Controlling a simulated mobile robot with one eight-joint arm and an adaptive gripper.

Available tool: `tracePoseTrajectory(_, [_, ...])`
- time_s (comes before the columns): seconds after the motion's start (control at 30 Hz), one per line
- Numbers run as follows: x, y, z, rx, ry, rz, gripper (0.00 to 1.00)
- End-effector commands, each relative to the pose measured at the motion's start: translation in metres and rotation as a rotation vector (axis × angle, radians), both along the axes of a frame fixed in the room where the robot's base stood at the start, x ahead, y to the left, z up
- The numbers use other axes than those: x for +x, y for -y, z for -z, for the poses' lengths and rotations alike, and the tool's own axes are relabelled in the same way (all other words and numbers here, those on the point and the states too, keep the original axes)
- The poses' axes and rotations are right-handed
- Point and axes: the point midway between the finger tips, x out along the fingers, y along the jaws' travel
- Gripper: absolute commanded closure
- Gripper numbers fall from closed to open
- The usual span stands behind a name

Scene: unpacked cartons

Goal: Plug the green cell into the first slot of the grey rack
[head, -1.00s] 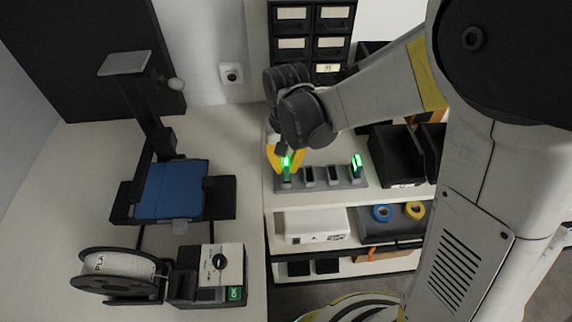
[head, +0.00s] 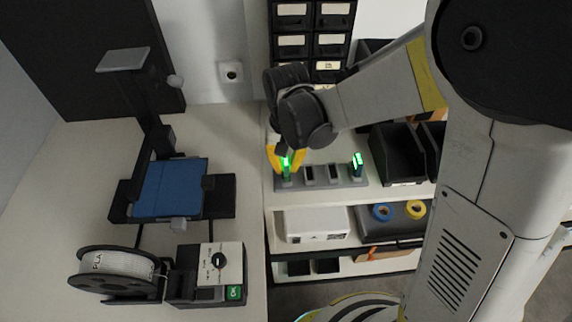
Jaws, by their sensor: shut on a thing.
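The grey rack (head: 348,181) stands on the shelf top and has a row of dark slots. My gripper (head: 286,165) points down at the rack's left end, with its yellow fingers shut on a green cell (head: 286,169). The cell is upright at the leftmost slot; its lower end meets the rack, but I cannot tell how deep it sits. Another lit green cell (head: 358,160) stands upright in the slot at the rack's right end. The two slots between look empty.
Black bins (head: 396,153) stand right of the rack, and a drawer cabinet (head: 312,42) is behind my gripper. A 3D printer (head: 170,187) and a filament spool (head: 116,264) are on the left table. A white box (head: 315,224) lies on the shelf below.

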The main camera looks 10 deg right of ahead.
Motion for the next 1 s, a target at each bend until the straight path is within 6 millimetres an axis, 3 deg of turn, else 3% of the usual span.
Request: tracePoseTrajectory(1.0, [0.0, 0.0, 0.0093, 0.0, 0.0, 0.0, 1.0])
